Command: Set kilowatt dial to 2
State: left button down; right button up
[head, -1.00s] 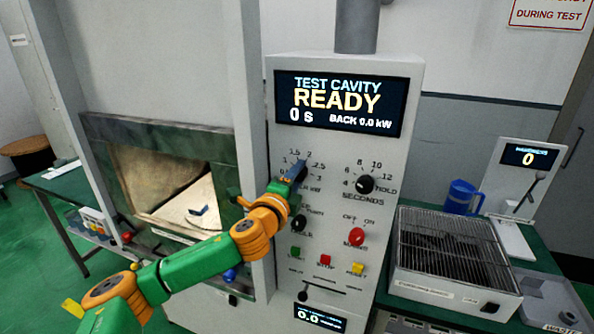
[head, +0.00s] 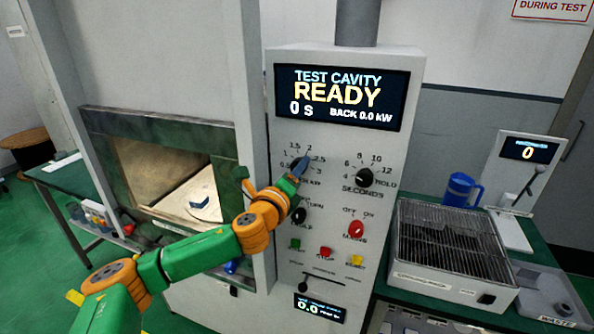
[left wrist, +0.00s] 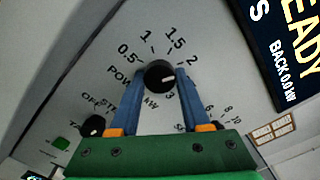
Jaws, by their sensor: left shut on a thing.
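The kilowatt dial is a black round knob (left wrist: 160,76) on the grey front panel. In the left wrist view it sits between the two blue fingers of my left gripper (left wrist: 158,80), which is shut on it. A pale mark on the knob points roughly right, near the finger that covers part of the scale; I cannot tell its exact number. The printed 2 (left wrist: 193,60) shows just above that finger. In the head view my left gripper (head: 301,167) covers most of the dial. My right gripper is not in view.
The seconds knob (head: 364,177) is close at the right of the dial. The display (head: 342,97) above reads READY. The open cavity (head: 165,180) is at the left.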

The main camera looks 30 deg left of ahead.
pick_arm(q)
jog(key=shift+r, duration=0.1)
jog(key=shift+c, duration=1.8)
grip_release()
jog(key=b+v, duration=0.3)
jog(key=v, duration=0.4)
jog(key=shift+b, duration=0.3)
jog(key=shift+a, duration=0.1)
